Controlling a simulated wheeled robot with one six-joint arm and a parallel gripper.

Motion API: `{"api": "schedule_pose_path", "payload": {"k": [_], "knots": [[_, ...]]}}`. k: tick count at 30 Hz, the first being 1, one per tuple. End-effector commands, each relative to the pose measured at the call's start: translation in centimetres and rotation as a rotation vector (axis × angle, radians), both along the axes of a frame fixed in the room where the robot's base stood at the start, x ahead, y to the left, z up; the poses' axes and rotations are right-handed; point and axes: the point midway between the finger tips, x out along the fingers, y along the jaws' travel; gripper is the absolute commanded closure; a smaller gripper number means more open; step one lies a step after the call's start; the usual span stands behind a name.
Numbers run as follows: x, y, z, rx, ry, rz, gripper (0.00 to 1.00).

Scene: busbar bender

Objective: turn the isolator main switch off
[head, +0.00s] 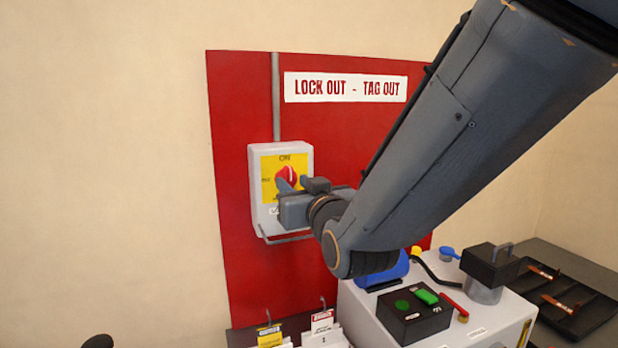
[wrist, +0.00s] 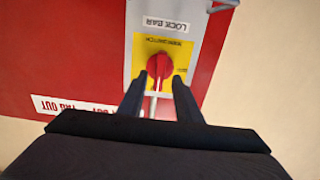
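The isolator is a light grey box (head: 256,186) with a yellow plate and a red rotary switch (head: 288,174), mounted on a red board. In the head view my gripper (head: 283,186) is at the switch from the right and hides its lower part and much of the plate's lower half. The word ON shows above the knob. In the wrist view the red switch (wrist: 159,66) lies just beyond the fingertips, between their lines. My gripper (wrist: 159,84) is open, with a gap between its two fingers. Contact with the knob cannot be told.
The red board (head: 236,110) carries a LOCK OUT - TAG OUT sign (head: 345,88). A grey conduit (head: 276,95) runs down to the isolator. Tags (head: 322,328) hang below. A machine with a black control box (head: 414,312) stands at lower right, beside a black tray (head: 580,300).

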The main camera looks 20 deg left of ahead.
Motion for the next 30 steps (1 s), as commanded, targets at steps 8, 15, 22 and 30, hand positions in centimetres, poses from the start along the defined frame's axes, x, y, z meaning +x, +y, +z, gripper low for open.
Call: {"api": "schedule_pose_path", "payload": {"k": [8,15,22,30], "knots": [[1.8,1.2,0.0,0.000,0.001,-0.004,0.69],[1.9,1.3,0.0,-0.001,0.001,-0.003,0.69],[1.9,1.3,0.0,-0.001,0.001,-0.003,0.94],[1.9,1.3,0.0,-0.006,-0.004,-0.003,1.00]]}}
